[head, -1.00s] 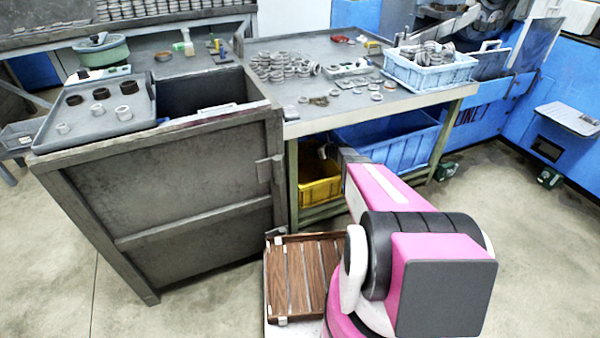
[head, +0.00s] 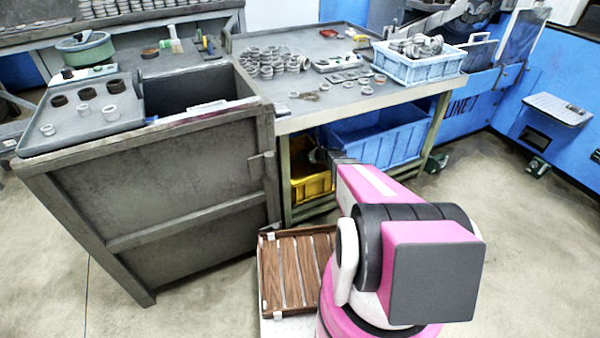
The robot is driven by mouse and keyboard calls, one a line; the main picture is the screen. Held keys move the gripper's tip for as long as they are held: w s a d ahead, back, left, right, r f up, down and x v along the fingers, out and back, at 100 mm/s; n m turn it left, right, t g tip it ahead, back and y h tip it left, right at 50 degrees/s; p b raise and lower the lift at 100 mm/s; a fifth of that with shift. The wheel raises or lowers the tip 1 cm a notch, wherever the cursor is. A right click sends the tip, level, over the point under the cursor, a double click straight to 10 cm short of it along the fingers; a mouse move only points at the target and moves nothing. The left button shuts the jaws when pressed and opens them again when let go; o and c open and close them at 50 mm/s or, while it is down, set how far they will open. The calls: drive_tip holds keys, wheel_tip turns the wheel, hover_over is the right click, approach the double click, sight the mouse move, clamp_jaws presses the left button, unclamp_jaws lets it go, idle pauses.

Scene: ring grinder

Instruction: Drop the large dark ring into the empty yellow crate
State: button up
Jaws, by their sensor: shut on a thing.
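The yellow crate (head: 312,186) stands on the low shelf under the workbench, left of a large blue crate. Its inside is mostly hidden by the bench edge and my arm. My gripper (head: 318,156) reaches under the bench top, at the upper right of the crate in the picture. It is shut on a small dark shape, the large dark ring, whose outline is too small and shaded to make out clearly. I cannot tell whether the ring is over the crate's opening or beside it.
The bench's front edge (head: 370,104) lies just above my gripper. The blue crate (head: 375,137) is close on the right. A grey cabinet (head: 150,205) stands on the left. A wooden slatted tray (head: 292,270) lies below.

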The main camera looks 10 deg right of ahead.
drive_tip(key=o, duration=1.1)
drive_tip(key=shift+r, duration=0.1)
drive_tip(key=v, duration=1)
drive_tip(key=shift+s+d, duration=0.25)
drive_tip(key=shift+r, duration=0.1)
